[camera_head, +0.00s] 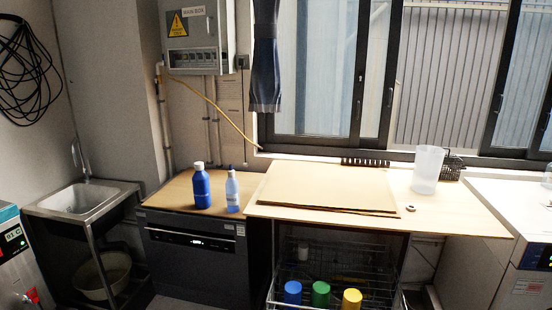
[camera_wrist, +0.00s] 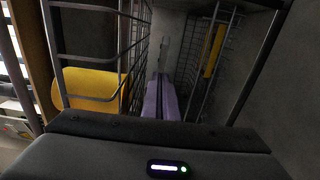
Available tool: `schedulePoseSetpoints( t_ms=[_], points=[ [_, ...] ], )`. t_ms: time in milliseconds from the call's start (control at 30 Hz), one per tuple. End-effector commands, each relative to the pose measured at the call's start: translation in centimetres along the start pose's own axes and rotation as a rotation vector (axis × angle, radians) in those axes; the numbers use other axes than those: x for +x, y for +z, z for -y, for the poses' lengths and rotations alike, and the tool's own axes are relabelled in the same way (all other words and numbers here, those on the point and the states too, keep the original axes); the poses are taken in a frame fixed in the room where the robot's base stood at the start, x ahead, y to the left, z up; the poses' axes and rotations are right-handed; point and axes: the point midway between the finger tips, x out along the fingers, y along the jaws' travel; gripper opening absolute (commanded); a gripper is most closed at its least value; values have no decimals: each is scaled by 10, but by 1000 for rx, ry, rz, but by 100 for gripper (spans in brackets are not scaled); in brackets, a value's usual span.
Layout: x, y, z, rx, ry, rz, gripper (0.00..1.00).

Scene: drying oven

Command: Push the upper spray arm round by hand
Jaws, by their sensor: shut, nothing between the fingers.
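My gripper (camera_wrist: 163,82) shows in the wrist view as two purple-grey fingers, closed together with a dark line between them. They reach in between the wire sides of a rack (camera_wrist: 137,45). The upper spray arm cannot be made out surely in either view. A pale narrow shape stands beyond my fingertips; I cannot tell what it is or whether they touch it. In the head view the pulled-out wire rack (camera_head: 330,272) shows under the counter, and my gripper does not show there.
A yellow cup (camera_wrist: 85,90) is close on the left in the wrist view. A blue cup (camera_head: 293,292), a green cup (camera_head: 320,294) and a yellow cup (camera_head: 351,299) stand in the rack. The wooden counter (camera_head: 450,212) lies above; a grey wall is close on the right.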

Motion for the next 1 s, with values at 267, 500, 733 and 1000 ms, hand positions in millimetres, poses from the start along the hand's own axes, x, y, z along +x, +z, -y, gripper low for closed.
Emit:
schedulePoseSetpoints(
  t_ms=[267,500,733,1000],
  points=[
    [0,0,0,0,0,1,0],
    [3,4,0,0,1,1,0],
    [9,11,0,0,0,1,0],
    [15,18,0,0,1,2,0]
  ],
)
